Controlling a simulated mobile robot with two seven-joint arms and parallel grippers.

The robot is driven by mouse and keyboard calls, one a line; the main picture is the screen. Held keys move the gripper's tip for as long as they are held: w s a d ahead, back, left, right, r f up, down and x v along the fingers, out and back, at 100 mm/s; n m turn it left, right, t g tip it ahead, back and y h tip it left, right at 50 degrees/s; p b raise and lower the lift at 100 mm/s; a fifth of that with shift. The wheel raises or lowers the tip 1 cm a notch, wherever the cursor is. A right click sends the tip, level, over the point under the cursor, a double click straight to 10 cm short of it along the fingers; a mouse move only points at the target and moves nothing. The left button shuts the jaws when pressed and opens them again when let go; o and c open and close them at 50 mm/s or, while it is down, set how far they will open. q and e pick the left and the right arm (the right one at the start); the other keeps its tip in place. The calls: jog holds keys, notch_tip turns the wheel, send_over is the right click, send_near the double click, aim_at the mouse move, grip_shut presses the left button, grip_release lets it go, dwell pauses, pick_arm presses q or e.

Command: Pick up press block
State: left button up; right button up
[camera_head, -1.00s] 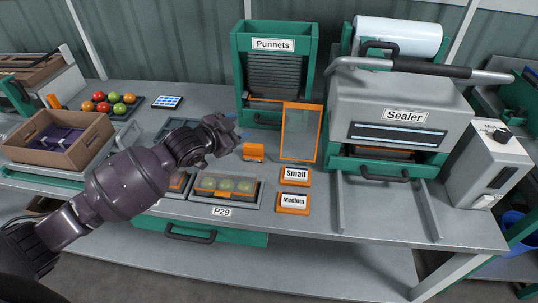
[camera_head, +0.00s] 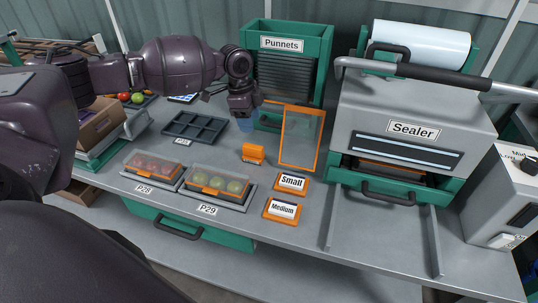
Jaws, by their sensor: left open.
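The press block appears to be the small orange block (camera_head: 253,154) on the grey bench, left of the orange-framed clear panel and behind the Small and Medium signs. It stands free with nothing on it. My left gripper (camera_head: 248,122) points down behind the block in the picture, in front of the green Punnets dispenser. It is open and its bluish fingertips are apart from the block; I see nothing between them. How high the fingertips are above the bench is hard to tell. My right gripper is not in view.
The orange-framed panel (camera_head: 302,135) and the Punnets dispenser (camera_head: 321,50) stand close to my left gripper. A dark divided tray (camera_head: 195,129) and filled punnets (camera_head: 217,183) lie to the left. The Sealer (camera_head: 412,108) is right. Bench before the block is mostly clear.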

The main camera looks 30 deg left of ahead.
aim_at(252, 146)
pick_arm(q)
jog(key=shift+s+a+f+m, duration=0.15)
jog(key=shift+s+a+m, duration=0.15)
jog(key=shift+s+m, duration=0.15)
jog(key=shift+f, duration=0.35)
jog(key=f, duration=0.4)
jog(key=shift+w+d+f+b, duration=0.15)
jog(key=shift+w+d+b, duration=0.05)
jog(key=shift+d+b, duration=0.2)
jog(key=shift+w+d+f+b, duration=0.1)
jog(key=shift+w+f+b, duration=0.15)
jog(key=shift+f, duration=1.15)
jog(key=shift+w+f+b, duration=0.1)
jog(key=shift+w+f, duration=0.1)
jog(key=shift+f, duration=1.2)
grip_shut()
